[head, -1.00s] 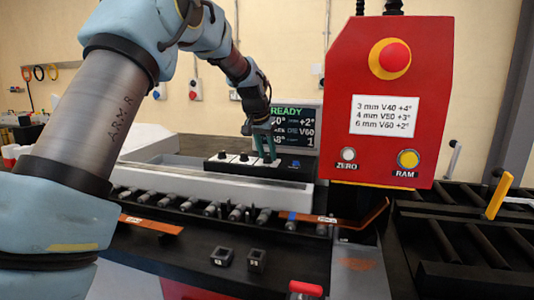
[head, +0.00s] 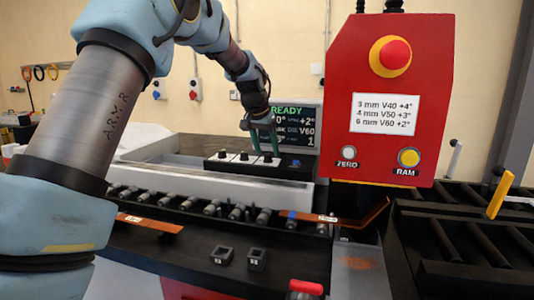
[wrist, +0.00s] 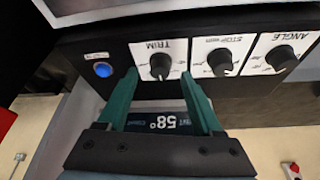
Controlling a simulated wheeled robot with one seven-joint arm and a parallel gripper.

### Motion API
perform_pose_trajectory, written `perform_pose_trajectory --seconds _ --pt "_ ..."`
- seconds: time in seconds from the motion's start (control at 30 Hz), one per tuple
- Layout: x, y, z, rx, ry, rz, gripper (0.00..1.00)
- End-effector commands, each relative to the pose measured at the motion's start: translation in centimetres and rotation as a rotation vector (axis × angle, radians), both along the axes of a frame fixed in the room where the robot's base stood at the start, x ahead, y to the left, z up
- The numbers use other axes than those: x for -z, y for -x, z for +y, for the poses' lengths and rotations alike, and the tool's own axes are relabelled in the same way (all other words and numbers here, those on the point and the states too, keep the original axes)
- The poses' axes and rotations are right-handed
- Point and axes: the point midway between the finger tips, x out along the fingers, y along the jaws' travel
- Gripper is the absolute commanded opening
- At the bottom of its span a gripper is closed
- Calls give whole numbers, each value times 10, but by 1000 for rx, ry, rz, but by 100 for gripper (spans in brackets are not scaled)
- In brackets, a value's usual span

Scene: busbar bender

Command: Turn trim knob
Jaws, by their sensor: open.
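The trim knob (wrist: 160,66) is a black round knob on a white plate marked TRIM, shown upside down in the wrist view. My gripper (wrist: 159,75) is open, with one green fingertip on each side of the knob. A gap shows between each finger and the knob, so no grip is visible. In the head view my gripper (head: 264,152) reaches down over the right end of the black knob panel (head: 238,168), partly covering the trim knob. The display (head: 290,128) behind it reads READY, with +2° and V60.
Stop knob (wrist: 220,62) and angle knob (wrist: 281,58) sit beside trim on the panel. A blue button (wrist: 103,70) is on the other side. The red control box (head: 390,100) with its emergency stop stands right of my gripper in the head view.

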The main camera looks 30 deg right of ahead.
Motion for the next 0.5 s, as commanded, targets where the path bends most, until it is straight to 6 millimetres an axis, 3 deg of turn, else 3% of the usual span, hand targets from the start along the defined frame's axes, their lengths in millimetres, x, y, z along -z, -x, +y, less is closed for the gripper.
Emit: perform_pose_trajectory --seconds 0.3,0.5 --pt "-56 13 20 0 3 -3 67" --pt "-80 19 28 0 1 -2 67"
